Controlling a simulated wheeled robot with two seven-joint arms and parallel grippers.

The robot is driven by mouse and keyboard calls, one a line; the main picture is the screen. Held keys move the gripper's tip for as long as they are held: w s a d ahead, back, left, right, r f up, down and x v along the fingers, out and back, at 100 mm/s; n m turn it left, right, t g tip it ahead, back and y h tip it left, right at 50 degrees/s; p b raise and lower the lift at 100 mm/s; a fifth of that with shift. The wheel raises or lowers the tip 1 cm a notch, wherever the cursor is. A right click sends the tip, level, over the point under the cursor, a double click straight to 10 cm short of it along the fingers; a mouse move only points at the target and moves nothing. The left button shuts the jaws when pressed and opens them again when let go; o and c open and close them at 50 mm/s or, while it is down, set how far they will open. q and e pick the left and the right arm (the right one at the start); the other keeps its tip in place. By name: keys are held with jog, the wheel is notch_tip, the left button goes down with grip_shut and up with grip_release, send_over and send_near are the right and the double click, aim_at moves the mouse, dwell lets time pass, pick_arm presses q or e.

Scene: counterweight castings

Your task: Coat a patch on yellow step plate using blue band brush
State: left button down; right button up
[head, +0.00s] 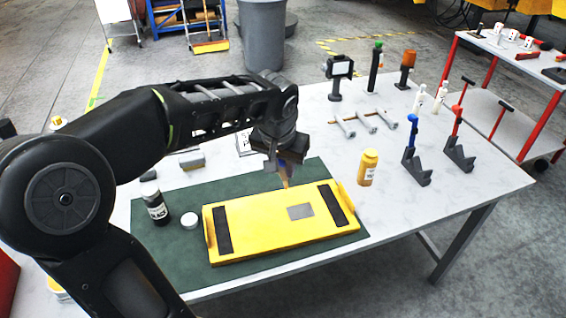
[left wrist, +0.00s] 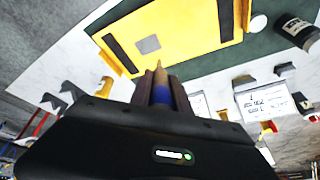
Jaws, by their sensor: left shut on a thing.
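The yellow step plate (head: 262,237) lies flat on a green mat, with two black strips and a grey rectangular patch (head: 300,211) between them. It also shows at the top of the left wrist view (left wrist: 185,25), with the grey patch (left wrist: 149,45). My left gripper (head: 284,160) is shut on the blue band brush (left wrist: 161,95), whose blue band shows between the fingers. The brush tip (head: 285,182) points down at the plate's far edge, short of the grey patch; I cannot tell whether it touches. My right gripper is not in view.
A dark labelled jar (head: 156,206) and a white lid (head: 190,221) stand left of the plate. A yellow bottle (head: 368,167) stands at its right. Holders with a blue handle (head: 414,160) and a red handle (head: 457,150) stand farther right. The table's front right is clear.

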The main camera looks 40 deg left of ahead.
aim_at(283, 178)
pick_arm(q)
jog(key=shift+w+a+f, duration=0.1)
jog(key=shift+f, duration=0.35)
notch_tip(283, 178, down, 4)
jog(key=b, duration=0.3)
jog(key=shift+f, duration=0.1)
